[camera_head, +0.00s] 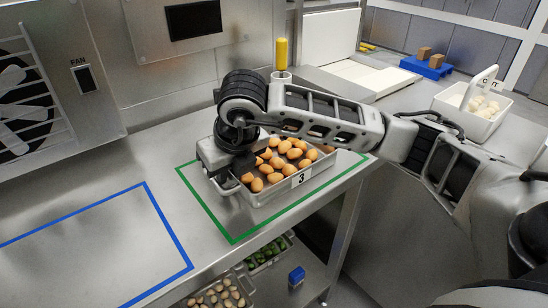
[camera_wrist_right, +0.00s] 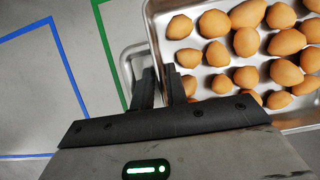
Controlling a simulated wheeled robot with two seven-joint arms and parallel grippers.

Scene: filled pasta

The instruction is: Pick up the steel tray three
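Steel tray three (camera_head: 262,198) is a shallow metal tray full of brown, egg-like pasta pieces, with a white label "3" (camera_head: 301,177) on its front side. It stands inside the green outline on the steel counter. My right gripper (camera_head: 222,180) is at the tray's left end, pointing down. In the right wrist view its two dark fingers (camera_wrist_right: 163,88) are close together, one on each side of the tray's left wall (camera_wrist_right: 155,38), by the loop handle (camera_wrist_right: 126,66). They look shut on it. The fingertips are partly hidden. My left gripper is not in view.
An empty blue outline (camera_head: 148,186) lies on the counter to the left. A yellow-handled tool (camera_head: 281,54) stands behind the tray. Trays of green and pale pieces (camera_head: 217,296) and a blue block (camera_head: 297,275) are on the shelf below. A white basket (camera_head: 449,100) stands at the right.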

